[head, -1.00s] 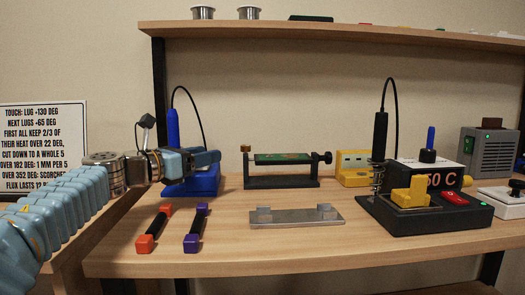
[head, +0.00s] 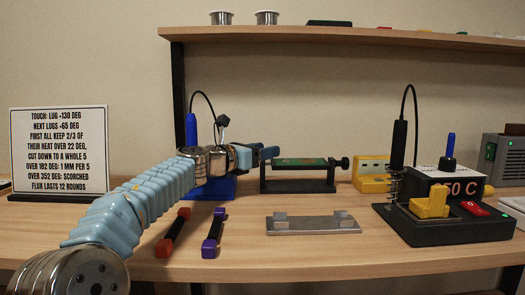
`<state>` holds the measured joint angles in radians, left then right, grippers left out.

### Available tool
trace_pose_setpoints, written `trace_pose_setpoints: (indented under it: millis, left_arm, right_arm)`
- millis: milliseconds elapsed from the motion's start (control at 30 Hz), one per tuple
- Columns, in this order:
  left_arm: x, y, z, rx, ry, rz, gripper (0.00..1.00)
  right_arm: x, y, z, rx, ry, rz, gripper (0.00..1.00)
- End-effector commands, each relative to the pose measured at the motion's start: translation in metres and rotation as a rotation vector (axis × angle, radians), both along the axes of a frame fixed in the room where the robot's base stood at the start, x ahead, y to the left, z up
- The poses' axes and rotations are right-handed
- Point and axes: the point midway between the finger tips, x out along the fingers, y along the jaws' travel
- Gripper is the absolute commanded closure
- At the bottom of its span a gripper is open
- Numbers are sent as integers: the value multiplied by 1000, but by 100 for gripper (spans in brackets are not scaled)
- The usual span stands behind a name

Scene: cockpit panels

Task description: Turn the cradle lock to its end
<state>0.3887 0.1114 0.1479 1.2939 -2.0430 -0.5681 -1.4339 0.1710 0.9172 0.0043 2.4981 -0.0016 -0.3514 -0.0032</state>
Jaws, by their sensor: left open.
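The cradle (head: 297,187) is a black stand holding a green board (head: 302,162) level between two posts, at the back middle of the bench. A black knob (head: 345,163) sticks out at its right end. The brass knob at its left end is hidden behind my left gripper. My right gripper is out of view.
A blue soldering iron stand (head: 191,130) is partly hidden behind my left arm. A grey metal plate (head: 313,226) and red and purple-ended bars (head: 174,233) lie in front. A black station (head: 450,222) stands right. A sign (head: 58,150) stands left.

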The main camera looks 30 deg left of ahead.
Motion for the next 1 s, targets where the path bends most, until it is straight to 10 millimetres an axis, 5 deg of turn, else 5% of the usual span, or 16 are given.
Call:
trace_pose_setpoints:
  millis: [133, 433, 1000]
  left_arm:
    - [0, 0, 0, 0, 0, 0, 50]
    - [0, 0, 0, 0, 0, 0, 96]
    - [-1, -2, 1, 1, 1, 187, 97]
  right_arm:
    - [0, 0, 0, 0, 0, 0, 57]
    - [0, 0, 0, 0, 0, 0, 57]
    - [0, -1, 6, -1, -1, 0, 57]
